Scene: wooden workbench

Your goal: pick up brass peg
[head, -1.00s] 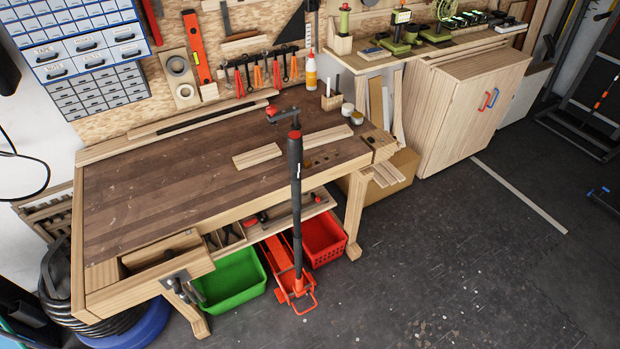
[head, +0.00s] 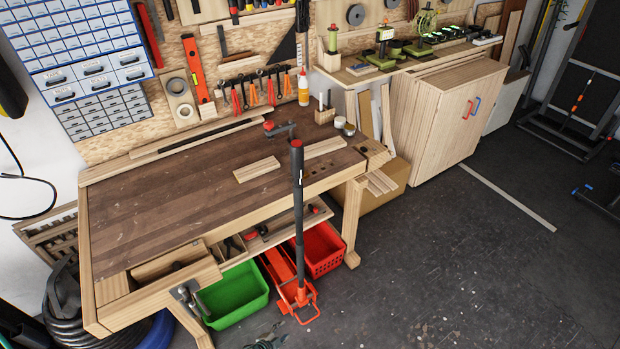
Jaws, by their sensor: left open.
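I cannot make out a brass peg anywhere in the head view. The wooden workbench (head: 165,205) fills the left and middle, with a dark, worn top. My left gripper (head: 262,339) shows only in part at the bottom edge, low in front of the bench and below the green bin. It is open, and I see nothing between its fingers. My right gripper is not in view.
Two wood pieces (head: 257,169) and a clamp (head: 279,129) lie on the bench. A red floor jack (head: 298,215) stands upright at its front. A green bin (head: 232,296) and red basket (head: 322,250) sit below. Dark floor (head: 450,270) at right is clear.

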